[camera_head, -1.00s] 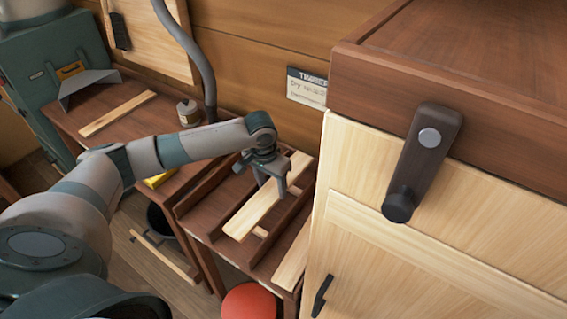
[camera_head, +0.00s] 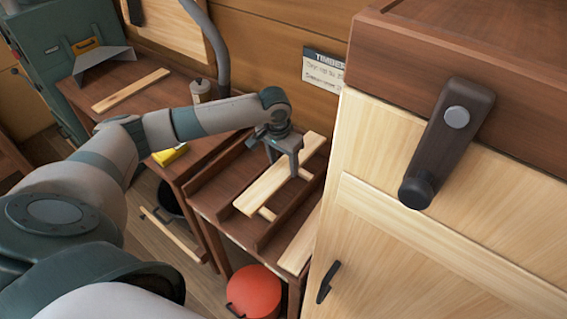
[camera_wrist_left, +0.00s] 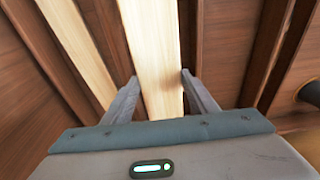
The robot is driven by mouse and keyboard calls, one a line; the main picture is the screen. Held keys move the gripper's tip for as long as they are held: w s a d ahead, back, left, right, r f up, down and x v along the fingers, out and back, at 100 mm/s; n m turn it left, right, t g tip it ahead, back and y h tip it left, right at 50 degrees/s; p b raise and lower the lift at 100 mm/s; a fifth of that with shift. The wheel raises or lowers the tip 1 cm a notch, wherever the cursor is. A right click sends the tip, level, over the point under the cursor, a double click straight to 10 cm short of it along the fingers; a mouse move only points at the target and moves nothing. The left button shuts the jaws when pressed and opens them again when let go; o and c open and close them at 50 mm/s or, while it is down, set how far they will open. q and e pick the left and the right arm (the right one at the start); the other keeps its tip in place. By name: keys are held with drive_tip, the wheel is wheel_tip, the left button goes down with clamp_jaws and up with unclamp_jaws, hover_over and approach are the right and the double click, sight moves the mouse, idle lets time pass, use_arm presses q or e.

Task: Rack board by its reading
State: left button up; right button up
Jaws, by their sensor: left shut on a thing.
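My left gripper (camera_head: 287,172) is shut on a long pale board (camera_head: 262,190), holding it lengthwise over the dark timber rack (camera_head: 216,204). In the left wrist view the board (camera_wrist_left: 152,45) runs between the two fingers. Pale pieces (camera_head: 267,214) show under the board, crossing the slot. Another pale board (camera_head: 298,250) lies in the rack at the right, partly hidden by the cabinet. A timber sign (camera_head: 322,71) hangs on the wall behind; its smaller writing is hard to read. I see no reading on the board. My right gripper is not in view.
A pale cabinet (camera_head: 400,220) with a dark top and handle stands close at the right. A workbench (camera_head: 150,110) at the left bears a pale strip (camera_head: 131,90), a small can (camera_head: 200,89) and a yellow object (camera_head: 170,154). A red round container (camera_head: 254,291) stands on the floor.

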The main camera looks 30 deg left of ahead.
sight(283, 169)
use_arm(q)
drive_tip(key=shift+f+b, duration=1.85)
drive_tip(key=shift+b, duration=0.15)
drive_tip(key=shift+f+p, duration=0.15)
drive_tip(key=shift+p, duration=0.15)
drive_tip(key=shift+f, duration=1.15)
drive_tip(key=shift+f, duration=0.1)
drive_tip(key=shift+f, duration=0.3)
drive_tip(key=o, duration=1.3)
drive_tip(key=shift+c, duration=0.2)
